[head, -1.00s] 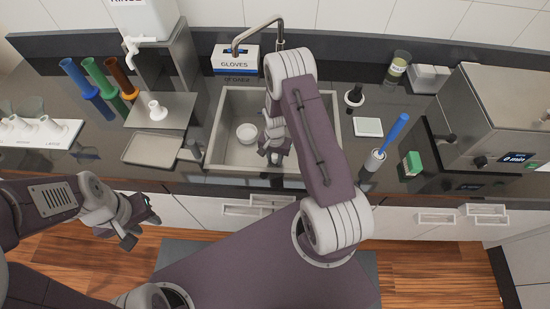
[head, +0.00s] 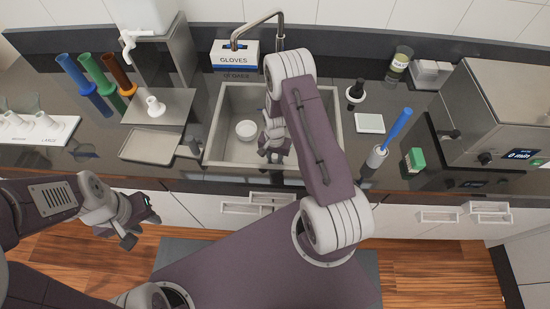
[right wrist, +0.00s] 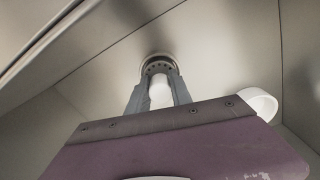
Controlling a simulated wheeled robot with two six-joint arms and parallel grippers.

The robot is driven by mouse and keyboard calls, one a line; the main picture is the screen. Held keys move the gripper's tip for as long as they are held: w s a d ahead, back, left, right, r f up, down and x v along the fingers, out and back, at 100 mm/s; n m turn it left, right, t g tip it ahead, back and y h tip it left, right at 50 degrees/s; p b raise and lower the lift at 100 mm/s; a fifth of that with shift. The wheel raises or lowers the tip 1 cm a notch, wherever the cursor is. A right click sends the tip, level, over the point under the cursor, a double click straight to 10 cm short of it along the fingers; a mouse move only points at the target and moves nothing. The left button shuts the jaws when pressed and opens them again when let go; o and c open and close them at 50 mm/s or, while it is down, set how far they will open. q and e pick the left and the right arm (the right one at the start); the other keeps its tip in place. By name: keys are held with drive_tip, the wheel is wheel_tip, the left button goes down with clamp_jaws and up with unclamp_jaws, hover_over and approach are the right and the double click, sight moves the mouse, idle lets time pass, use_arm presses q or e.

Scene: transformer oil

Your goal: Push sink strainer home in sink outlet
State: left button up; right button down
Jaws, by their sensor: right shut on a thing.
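The sink strainer (right wrist: 158,66) is a small round metal piece with a ring of dark holes and a white stem, seen in the right wrist view. My right gripper (right wrist: 159,98) is shut on the white stem (right wrist: 160,90). The strainer is at the sink floor; the outlet is hidden beneath it, and I cannot tell how deep it sits. In the head view my right gripper (head: 271,151) is inside the grey sink (head: 212,145), and the strainer is hidden. My left gripper (head: 140,224) is empty with its fingers apart, in front of the counter.
A white cup (head: 246,130) stands in the sink, left of my right gripper; it also shows in the right wrist view (right wrist: 262,104). The faucet (head: 258,28) and glove box (head: 236,56) are behind. A metal tray (head: 150,146) lies left of the sink.

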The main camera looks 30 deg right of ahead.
sight(275, 156)
drive_tip(key=shift+f, duration=0.4)
drive_tip(key=c, duration=1.1)
unclamp_jaws()
drive_tip(key=shift+r, duration=0.1)
wheel_tip(275, 156, up, 9)
drive_tip(key=shift+b, duration=0.55)
